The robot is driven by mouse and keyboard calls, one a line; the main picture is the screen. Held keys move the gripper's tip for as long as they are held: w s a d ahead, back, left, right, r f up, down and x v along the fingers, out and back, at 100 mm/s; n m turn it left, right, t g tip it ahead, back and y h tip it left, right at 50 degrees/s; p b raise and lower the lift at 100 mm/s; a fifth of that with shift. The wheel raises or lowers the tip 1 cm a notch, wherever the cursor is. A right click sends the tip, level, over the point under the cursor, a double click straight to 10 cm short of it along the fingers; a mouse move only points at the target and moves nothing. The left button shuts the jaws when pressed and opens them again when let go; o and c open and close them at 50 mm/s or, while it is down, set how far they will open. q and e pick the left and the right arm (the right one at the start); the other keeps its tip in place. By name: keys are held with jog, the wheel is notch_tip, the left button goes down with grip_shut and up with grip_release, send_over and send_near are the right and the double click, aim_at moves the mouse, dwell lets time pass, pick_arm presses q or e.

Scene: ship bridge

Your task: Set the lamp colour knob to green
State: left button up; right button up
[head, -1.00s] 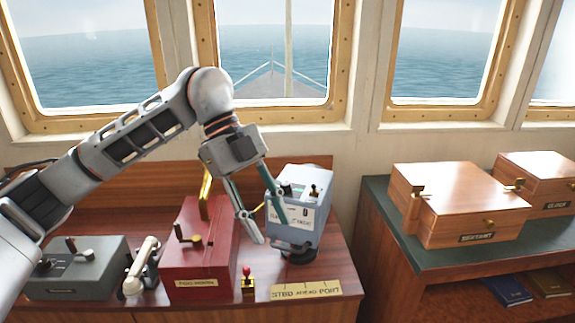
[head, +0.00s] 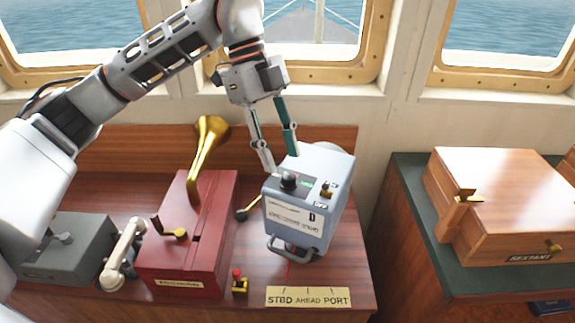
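The signal lamp (head: 295,228) is a grey-blue box standing on the wooden console, turned at an angle. On its top is a black round knob (head: 289,181) with a small green mark beside it, and an ON/OFF switch (head: 327,190) to the right. Which colour the knob points at is too small to tell. My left gripper (head: 281,162) comes from above, its two fingers apart with nothing between them. The fingertips are near the lamp's top, just behind the knob in the picture; I cannot tell whether they touch. My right gripper is not in view.
A red box (head: 205,245) with a brass horn (head: 208,150) stands left of the lamp. A white handset (head: 124,252) and a grey box (head: 68,248) are further left. A STBD/AHEAD/PORT plate (head: 308,297) lies in front. A wooden sextant box (head: 505,205) stands on the right cabinet.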

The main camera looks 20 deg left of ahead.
aim_at(289, 176)
pick_arm(q)
jog(key=x, duration=0.3)
jog(key=shift+d+f, duration=0.1)
jog(key=shift+f, duration=0.15)
jog(key=shift+d+f, duration=0.15)
jog(key=shift+f, duration=0.2)
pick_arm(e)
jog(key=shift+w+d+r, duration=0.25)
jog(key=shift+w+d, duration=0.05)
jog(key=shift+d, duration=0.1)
pick_arm(q)
grip_shut()
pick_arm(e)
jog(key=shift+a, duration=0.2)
